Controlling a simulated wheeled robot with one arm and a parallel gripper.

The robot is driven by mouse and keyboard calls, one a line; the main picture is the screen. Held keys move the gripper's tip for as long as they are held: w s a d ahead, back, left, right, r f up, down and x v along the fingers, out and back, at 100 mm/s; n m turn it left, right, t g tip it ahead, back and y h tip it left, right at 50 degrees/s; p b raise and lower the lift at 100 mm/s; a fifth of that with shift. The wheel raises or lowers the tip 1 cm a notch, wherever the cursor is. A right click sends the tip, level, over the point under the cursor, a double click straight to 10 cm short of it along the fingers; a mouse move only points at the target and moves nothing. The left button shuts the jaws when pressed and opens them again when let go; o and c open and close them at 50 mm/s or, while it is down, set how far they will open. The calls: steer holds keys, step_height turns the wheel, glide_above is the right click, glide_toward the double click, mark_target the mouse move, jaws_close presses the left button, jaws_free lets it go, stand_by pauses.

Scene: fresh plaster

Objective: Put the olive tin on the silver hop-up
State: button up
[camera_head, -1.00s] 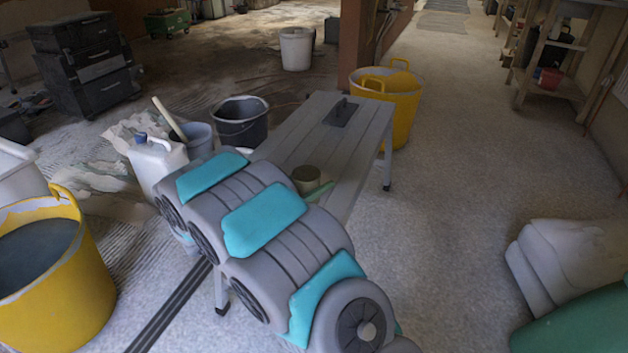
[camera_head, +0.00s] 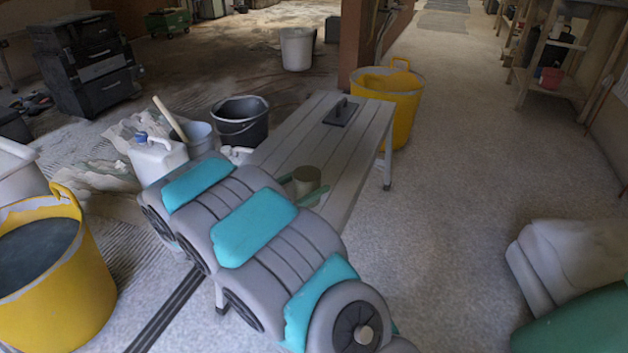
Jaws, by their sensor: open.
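The olive tin (camera_head: 307,180) is a small round can. It appears to stand upright on the near part of the silver hop-up (camera_head: 290,150), a long grey slatted bench. My gripper (camera_head: 301,187) is at the tin, with one green finger showing at its left and the other at its right front. The fingers are open around the tin. My arm hides the tin's lower front and the near end of the hop-up, so any finger contact cannot be told.
A dark flat trowel (camera_head: 341,111) lies at the hop-up's far end. A yellow tub (camera_head: 388,98) stands behind it. A black bucket (camera_head: 240,124), grey bucket (camera_head: 198,138) and white jerrycan (camera_head: 155,160) stand left. Another yellow tub (camera_head: 70,275) is at near left.

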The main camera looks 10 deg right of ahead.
steer(key=v, duration=1)
steer(key=shift+d, duration=0.1)
